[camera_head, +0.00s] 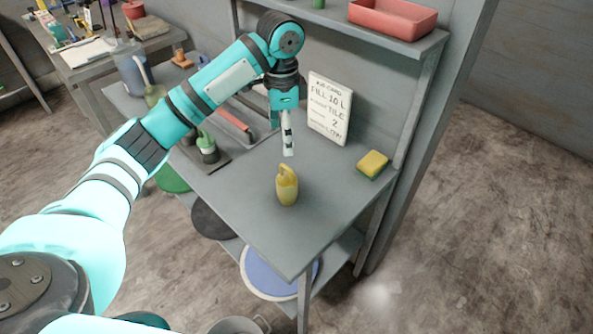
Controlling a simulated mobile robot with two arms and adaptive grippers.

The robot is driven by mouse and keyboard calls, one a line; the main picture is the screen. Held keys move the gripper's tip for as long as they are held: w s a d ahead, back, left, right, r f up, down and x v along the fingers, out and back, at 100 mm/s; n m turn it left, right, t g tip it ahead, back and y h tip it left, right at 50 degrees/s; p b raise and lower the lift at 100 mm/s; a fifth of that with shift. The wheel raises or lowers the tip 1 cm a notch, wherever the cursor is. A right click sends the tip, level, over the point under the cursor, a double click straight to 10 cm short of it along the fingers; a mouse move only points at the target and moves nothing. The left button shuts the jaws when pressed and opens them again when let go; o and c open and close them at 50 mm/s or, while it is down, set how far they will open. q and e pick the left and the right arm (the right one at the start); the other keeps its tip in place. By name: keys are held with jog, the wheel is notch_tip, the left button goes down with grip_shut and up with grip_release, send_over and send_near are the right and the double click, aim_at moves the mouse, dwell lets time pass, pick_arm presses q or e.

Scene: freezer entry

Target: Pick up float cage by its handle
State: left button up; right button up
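A small yellow object with a loop-like handle (287,187) stands upright near the front of the grey workbench; it looks like the float cage, though I cannot be sure. My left gripper (288,150) points down, just above and behind it in the picture, with a visible gap between them. Its fingers show as one narrow pale shape, so whether they are open or shut cannot be told. No object shows between them. My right gripper is not in view.
On the workbench (262,228), a white lettered card (329,108) stands at the back and a yellow-green sponge (373,165) lies at the right. A green-topped item (206,146) sits left of the gripper. A red tray (392,17) rests on the upper shelf. The bench front is clear.

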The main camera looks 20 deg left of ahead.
pick_arm(q)
jog(key=shift+f, duration=0.95)
jog(key=p, duration=0.1)
send_over(283, 178)
jog(key=f, duration=0.7)
jog(key=shift+s+d, duration=0.25)
jog(key=shift+d, duration=0.05)
notch_tip(283, 178, down, 3)
jog(key=shift+w+f+p, duration=0.1)
jog(key=shift+w+p, duration=0.05)
jog(key=shift+p, duration=0.25)
jog(key=f, duration=0.3)
jog(key=f+p, duration=0.1)
jog(key=shift+w+a+f, duration=0.1)
jog(key=shift+a+f, duration=0.1)
jog(key=shift+a, duration=0.1)
jog(key=shift+f, duration=0.25)
jog(key=c, duration=1.2)
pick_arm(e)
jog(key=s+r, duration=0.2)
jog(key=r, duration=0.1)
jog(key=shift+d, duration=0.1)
